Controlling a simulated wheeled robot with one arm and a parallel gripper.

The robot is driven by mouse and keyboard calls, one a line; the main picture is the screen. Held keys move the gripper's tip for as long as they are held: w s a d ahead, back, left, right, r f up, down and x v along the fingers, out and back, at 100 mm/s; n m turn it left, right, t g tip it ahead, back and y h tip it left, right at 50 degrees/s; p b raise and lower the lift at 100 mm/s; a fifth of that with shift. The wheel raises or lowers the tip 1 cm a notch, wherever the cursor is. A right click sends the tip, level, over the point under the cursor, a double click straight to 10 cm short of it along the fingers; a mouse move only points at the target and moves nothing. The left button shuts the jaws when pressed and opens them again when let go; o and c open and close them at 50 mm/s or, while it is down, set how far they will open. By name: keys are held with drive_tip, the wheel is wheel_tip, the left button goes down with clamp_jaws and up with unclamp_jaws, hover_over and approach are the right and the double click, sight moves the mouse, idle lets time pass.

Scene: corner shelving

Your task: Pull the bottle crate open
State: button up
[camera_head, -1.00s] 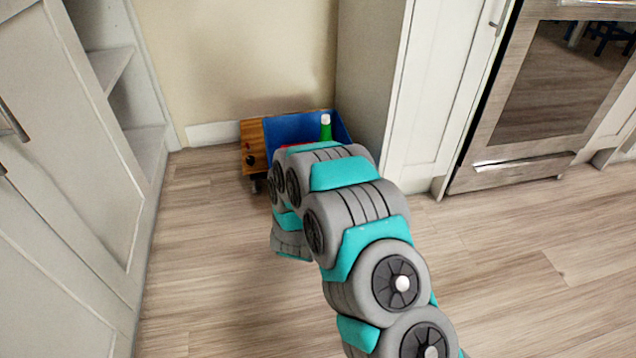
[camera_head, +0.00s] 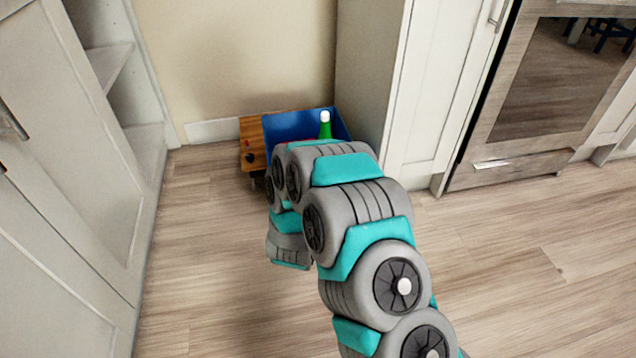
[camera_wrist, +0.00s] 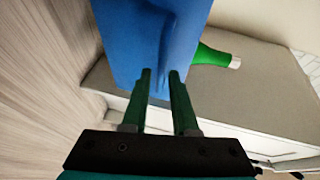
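The bottle crate (camera_head: 290,127) is a blue open box on the floor in the back corner, beside the white cabinet. A green bottle (camera_head: 324,126) with a white cap stands up in it. In the wrist view the crate's blue wall (camera_wrist: 120,35) fills the upper middle, and the bottle (camera_wrist: 209,56) sticks out to its right. My gripper (camera_wrist: 159,72) has its two green fingers apart, with the tips over the crate's blue surface. Whether they touch it I cannot tell. In the head view my arm hides the gripper and the crate's lower front.
A wooden box (camera_head: 253,142) stands on the left of the crate, on a dark wheel or foot. White shelving (camera_head: 110,150) lines the left side. A white cabinet (camera_head: 430,100) and an oven (camera_head: 540,90) stand on the right. The wood floor (camera_head: 205,250) is clear on both sides of my arm.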

drive_tip(key=shift+v, duration=2.15)
drive_tip(key=shift+r, duration=0.1)
drive_tip(key=s+r+n+g+y+p, duration=0.3)
drive_tip(key=s+r+n+g, duration=0.15)
drive_tip(key=r, duration=0.35)
drive_tip(key=s+r+n+g+y+p, duration=0.35)
drive_tip(key=r+n, duration=0.25)
drive_tip(key=r, duration=0.3)
drive_tip(key=s+d+r+n+g+h+p, duration=0.1)
drive_tip(key=s+d+r+n+g, duration=0.1)
drive_tip(key=s+d, duration=0.5)
drive_tip(key=s+d+r+n+g+h+p, duration=0.2)
drive_tip(key=s+d+r, duration=0.5)
drive_tip(key=s, duration=0.8)
drive_tip(key=s+d+r+n+g+h+p, duration=0.1)
drive_tip(key=s+d+r+n+g+p, duration=0.1)
drive_tip(key=s+d+r+n+g, duration=0.2)
drive_tip(key=s+d+r+g, duration=0.1)
drive_tip(key=s+d, duration=0.2)
drive_tip(key=s, duration=0.5)
drive_tip(key=shift+r+g, duration=0.15)
drive_tip(key=shift+g, duration=0.15)
drive_tip(key=shift+a+h, duration=0.1)
drive_tip(key=shift+h, duration=0.15)
